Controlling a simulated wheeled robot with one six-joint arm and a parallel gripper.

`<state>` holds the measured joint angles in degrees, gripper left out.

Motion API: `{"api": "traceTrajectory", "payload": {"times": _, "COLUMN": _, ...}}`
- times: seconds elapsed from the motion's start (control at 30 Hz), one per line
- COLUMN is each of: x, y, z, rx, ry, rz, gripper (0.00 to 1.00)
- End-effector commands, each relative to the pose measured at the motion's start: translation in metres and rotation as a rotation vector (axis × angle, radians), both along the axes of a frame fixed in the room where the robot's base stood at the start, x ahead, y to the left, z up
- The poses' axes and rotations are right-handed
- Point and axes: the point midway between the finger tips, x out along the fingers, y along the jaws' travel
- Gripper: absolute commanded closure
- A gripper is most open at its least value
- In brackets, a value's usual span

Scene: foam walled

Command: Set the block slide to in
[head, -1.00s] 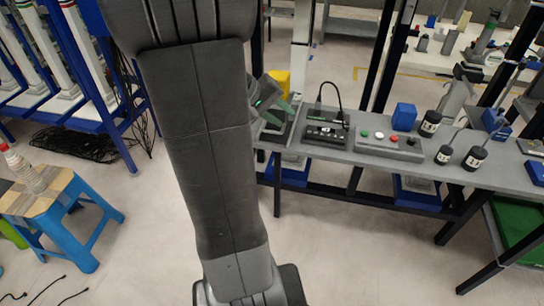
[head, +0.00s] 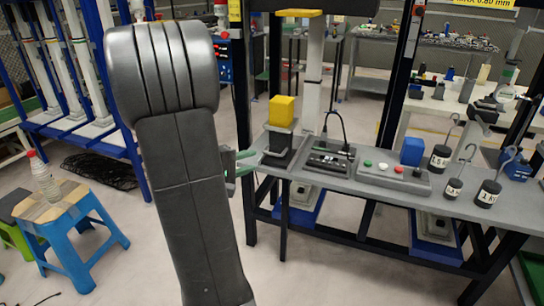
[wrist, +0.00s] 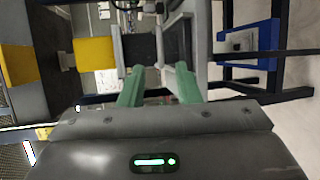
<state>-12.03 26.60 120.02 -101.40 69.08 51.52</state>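The block slide (head: 278,146) stands at the left end of the grey bench, a dark upright body with a yellow block (head: 282,110) on top. In the wrist view, which is turned sideways, the yellow block (wrist: 95,52) is left of centre beside the dark body (wrist: 140,48). My gripper (head: 252,162) is just left of the slide, at the height of its lower part. In the wrist view my gripper (wrist: 160,70) has its two green fingers apart with nothing between them. I cannot tell whether the fingers touch the slide.
Right of the slide on the bench (head: 450,203) are a black device (head: 328,158) with a cable, a grey button box (head: 392,176), a blue block (head: 411,151) and black weights (head: 439,158). A blue stool (head: 75,235) with a bottle stands at left. Floor between is clear.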

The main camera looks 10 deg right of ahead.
Motion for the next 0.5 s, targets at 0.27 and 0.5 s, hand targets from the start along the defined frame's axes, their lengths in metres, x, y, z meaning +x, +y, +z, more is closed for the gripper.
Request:
{"api": "traceTrajectory", "payload": {"times": 0.27, "x": 0.022, "y": -0.038, "z": -0.01, "rx": 0.001, "ry": 0.001, "rz": -0.006, "gripper": 0.7}}
{"api": "traceTrajectory", "payload": {"times": 0.5, "x": 0.042, "y": -0.066, "z": -0.016, "rx": 0.001, "ry": 0.001, "rz": -0.004, "gripper": 0.7}}
